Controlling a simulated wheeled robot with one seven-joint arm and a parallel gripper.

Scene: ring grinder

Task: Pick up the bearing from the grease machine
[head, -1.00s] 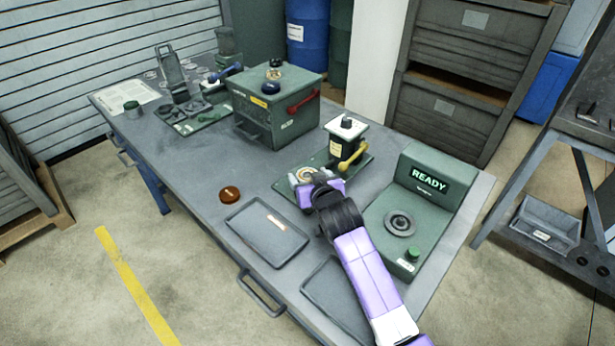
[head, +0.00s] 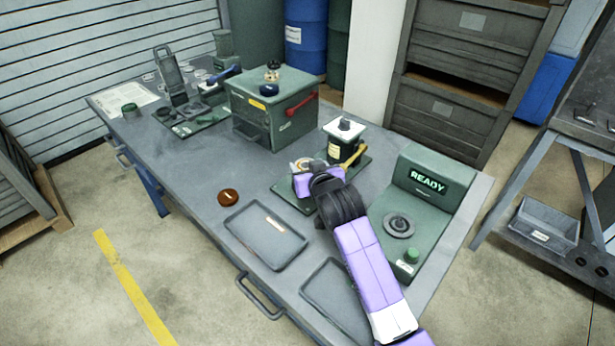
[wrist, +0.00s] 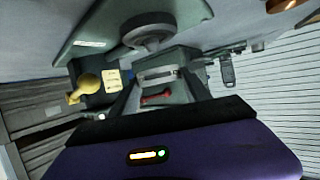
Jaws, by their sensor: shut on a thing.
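The grease machine (head: 344,140) stands at the right middle of the bench in the head view, with a dark body, a white top and a yellow lever (head: 354,156). In the wrist view its yellow lever (wrist: 85,88) shows at left. My gripper (head: 303,174) is over the machine's green base plate (head: 285,200). It is shut on the bearing, a pale metal ring (wrist: 157,73) between the fingertips in the wrist view. A round grey seat (wrist: 148,37) on the plate shows apart from that ring. My gripper partly hides the bearing in the head view.
Right of my arm is a green machine with a READY screen (head: 428,181). A green box with a red handle (head: 300,103) stands behind left. Two trays (head: 262,234) and a brown round piece (head: 228,197) lie in front. The bench's left middle is clear.

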